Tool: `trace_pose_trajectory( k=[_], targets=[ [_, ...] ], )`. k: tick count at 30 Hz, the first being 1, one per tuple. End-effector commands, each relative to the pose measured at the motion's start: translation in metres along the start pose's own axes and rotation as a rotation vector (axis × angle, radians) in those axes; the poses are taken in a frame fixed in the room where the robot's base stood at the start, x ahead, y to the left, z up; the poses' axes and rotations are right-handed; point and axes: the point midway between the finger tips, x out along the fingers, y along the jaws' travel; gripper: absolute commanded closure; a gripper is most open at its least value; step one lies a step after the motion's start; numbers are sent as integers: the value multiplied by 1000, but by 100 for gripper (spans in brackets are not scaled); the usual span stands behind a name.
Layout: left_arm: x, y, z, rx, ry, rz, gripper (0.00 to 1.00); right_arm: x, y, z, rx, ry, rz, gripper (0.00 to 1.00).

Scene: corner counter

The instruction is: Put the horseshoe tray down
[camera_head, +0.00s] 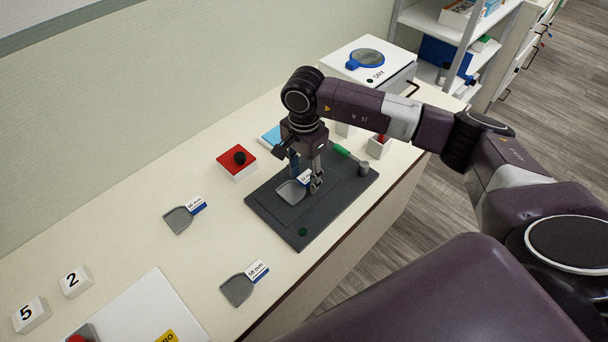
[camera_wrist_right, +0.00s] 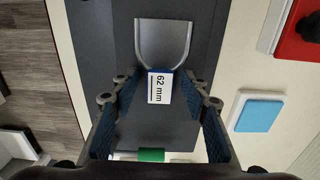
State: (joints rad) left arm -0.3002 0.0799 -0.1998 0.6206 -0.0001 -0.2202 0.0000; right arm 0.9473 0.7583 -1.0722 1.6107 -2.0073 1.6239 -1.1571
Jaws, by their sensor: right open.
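The horseshoe tray, a grey U-shaped scoop (camera_head: 290,193) with a white and blue label, lies on the dark grey board (camera_head: 270,209). In the right wrist view the tray (camera_wrist_right: 163,40) is at the top, its label reading 62 mm and pointing toward my gripper. My right gripper (camera_head: 308,182) is directly above the label end of the tray. In the wrist view its fingers (camera_wrist_right: 160,88) are apart, one on each side of the label, with gaps visible. The finger tips partly cover the label in the head view. My left gripper is not in view.
Similar trays marked 66 mm (camera_head: 178,219) and 58 mm (camera_head: 237,289) lie on the counter to the left. A red box with a black knob (camera_head: 238,167) stands behind the board. A green-handled tool (camera_head: 345,153) lies at the board's far end. A white DRY unit (camera_head: 345,62) stands farther back.

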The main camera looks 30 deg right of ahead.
Motion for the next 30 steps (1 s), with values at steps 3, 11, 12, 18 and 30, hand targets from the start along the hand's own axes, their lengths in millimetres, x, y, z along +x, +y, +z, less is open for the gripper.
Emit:
trace_pose_trajectory(
  k=[3,11,12,18,30],
  targets=[
    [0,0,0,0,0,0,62,-7,-1,0,0,0,-3,58],
    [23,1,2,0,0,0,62,-58,-2,-1,-1,2,-8,58],
    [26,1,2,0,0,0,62,-67,-2,0,-1,2,-7,58],
    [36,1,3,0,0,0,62,-104,-1,0,0,1,-4,58],
    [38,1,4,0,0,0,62,-123,0,0,0,0,0,58]
  ],
)
